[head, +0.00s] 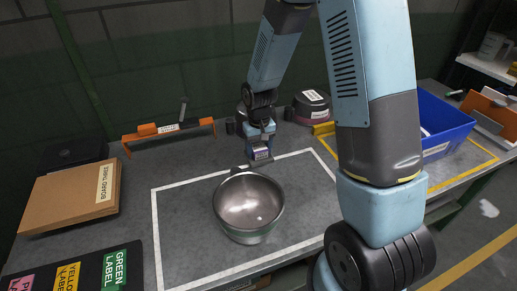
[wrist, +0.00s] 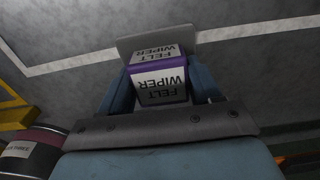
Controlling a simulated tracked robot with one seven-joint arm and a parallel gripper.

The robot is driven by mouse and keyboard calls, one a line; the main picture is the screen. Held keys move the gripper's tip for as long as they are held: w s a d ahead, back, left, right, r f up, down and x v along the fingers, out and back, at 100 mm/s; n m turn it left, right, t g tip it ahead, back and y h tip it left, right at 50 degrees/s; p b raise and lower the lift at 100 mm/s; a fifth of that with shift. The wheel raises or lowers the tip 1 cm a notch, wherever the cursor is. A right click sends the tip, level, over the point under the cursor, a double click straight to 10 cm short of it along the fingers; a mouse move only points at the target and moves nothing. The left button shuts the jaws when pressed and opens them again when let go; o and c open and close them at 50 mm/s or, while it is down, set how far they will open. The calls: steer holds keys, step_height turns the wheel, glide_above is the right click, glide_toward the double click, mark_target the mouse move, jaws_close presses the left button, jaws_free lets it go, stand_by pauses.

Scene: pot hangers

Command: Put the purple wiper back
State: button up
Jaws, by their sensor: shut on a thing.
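The purple wiper (wrist: 160,68) is a small block with white "FELT WIPER" labels. In the wrist view it sits between the two blue fingers of my gripper (wrist: 161,92), which is shut on it. A flat grey plate (wrist: 150,46) shows at its far end. In the head view my gripper (head: 260,144) points down at the back of the white-outlined area, with the wiper (head: 260,154) at its tip. The wiper is just behind the metal bowl (head: 248,205). I cannot tell whether it touches the table.
An orange rack (head: 169,131) stands at the back left, holding an orange block. A dark round tin (head: 311,106) stands at the back right. Cardboard box (head: 70,197) and label board (head: 75,270) lie left. A blue bin (head: 440,125) is right. The outlined area left of the bowl is clear.

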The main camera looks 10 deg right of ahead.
mark_target(259, 147)
steer(key=shift+f, duration=0.2)
steer(key=o, duration=1.2)
steer(key=shift+r, duration=0.15)
step_height(259, 147, up, 12)
steer(key=s+d+r+m+t, duration=0.1)
steer(key=s+d+r, duration=0.35)
steer(key=r, duration=0.25)
steer(key=s+d+r+t, duration=0.25)
steer(key=s+r, duration=0.25)
steer(key=r, duration=0.3)
steer(key=s+d+r+t, duration=0.1)
steer(key=s+d+r, duration=0.1)
steer(key=s, duration=0.4)
steer(key=s+d+r+m+t, duration=0.1)
steer(key=s+d+r, duration=0.2)
steer(key=s, duration=0.4)
steer(key=shift+d+r, duration=0.2)
steer(key=shift+r, duration=0.15)
